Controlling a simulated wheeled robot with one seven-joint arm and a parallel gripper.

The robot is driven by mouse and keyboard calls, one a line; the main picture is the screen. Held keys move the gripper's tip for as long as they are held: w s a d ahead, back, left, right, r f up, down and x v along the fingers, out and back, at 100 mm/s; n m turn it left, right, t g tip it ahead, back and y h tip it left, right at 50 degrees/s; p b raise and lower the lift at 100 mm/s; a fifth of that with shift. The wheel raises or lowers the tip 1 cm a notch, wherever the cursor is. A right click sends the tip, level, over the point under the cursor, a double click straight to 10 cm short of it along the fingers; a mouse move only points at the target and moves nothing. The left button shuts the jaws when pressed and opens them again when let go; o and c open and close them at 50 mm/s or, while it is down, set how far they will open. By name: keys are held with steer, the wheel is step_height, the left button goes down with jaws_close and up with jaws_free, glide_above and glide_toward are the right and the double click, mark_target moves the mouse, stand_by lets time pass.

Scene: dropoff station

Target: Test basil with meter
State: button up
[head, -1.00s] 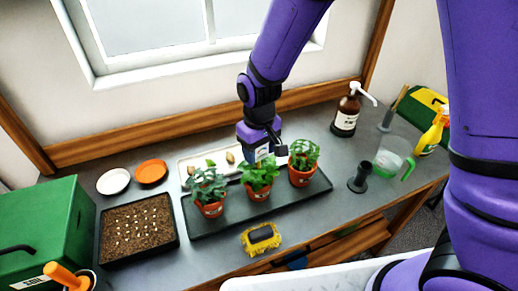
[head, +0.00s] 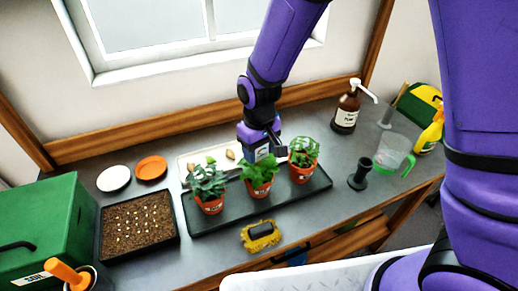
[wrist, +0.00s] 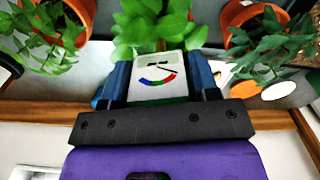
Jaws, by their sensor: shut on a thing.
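My gripper (head: 259,148) is shut on a meter (wrist: 155,88) with a white face and a red, green and blue scale, held between two blue fingers in the wrist view. The meter is upright behind the middle plant. That plant, with broad bright-green leaves like basil (head: 260,169), stands in a terracotta pot (head: 260,190). Its leaves (wrist: 150,30) are right against the meter's far end in the wrist view. The meter's lower end is hidden, so I cannot tell whether it is in the soil.
Two other potted plants flank it, left (head: 208,181) and right (head: 303,154), on a black tray (head: 235,217). A pale tray (head: 187,160) lies behind. A yellow object (head: 261,235) is in front. A brown pump bottle (head: 346,112) and a dark stand (head: 360,177) are to the right.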

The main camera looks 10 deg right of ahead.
steer(key=shift+f, duration=1.2)
stand_by(0.6)
stand_by(1.5)
steer(key=o, duration=1.1)
steer(key=shift+r, duration=0.15)
